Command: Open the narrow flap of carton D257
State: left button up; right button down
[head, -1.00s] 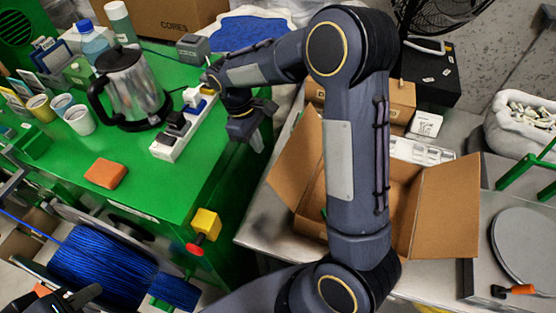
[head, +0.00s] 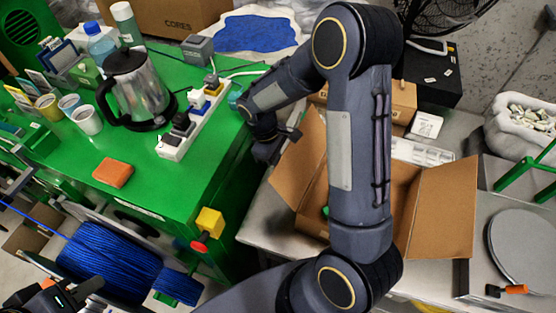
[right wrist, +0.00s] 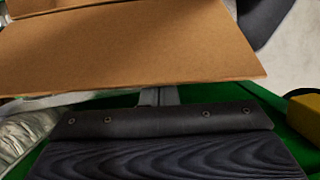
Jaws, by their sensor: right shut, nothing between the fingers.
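An open brown carton (head: 402,200) stands on the grey table, largely hidden behind my right arm. Its left flap (head: 298,168) and right flap (head: 446,212) spread outward. No label D257 is readable. My right gripper (head: 274,150) is beside the upper edge of the left flap. In the right wrist view a wide cardboard flap (right wrist: 130,50) fills the upper part. My right fingers (right wrist: 159,96) are shut and empty at its near edge; whether they touch it is unclear. My left gripper (head: 62,298) is partly visible at the bottom left, its jaws unclear.
The green workbench (head: 180,185) holds a kettle (head: 138,92), a power strip (head: 185,130), cups and an orange block (head: 113,173). A yellow box with a red button (head: 208,222) sticks out at its corner. A blue cable spool (head: 105,258) is at lower left.

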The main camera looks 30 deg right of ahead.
aim_at(288, 164)
jog(key=shift+r, duration=0.1)
jog(key=shift+s+d+r+t+y+b, duration=0.3)
jog(key=shift+s+d+r+t, duration=0.15)
jog(key=shift+s+r, duration=0.25)
jog(key=shift+s+d+r, duration=0.3)
jog(key=shift+s+r, duration=0.1)
jog(key=shift+r, duration=0.1)
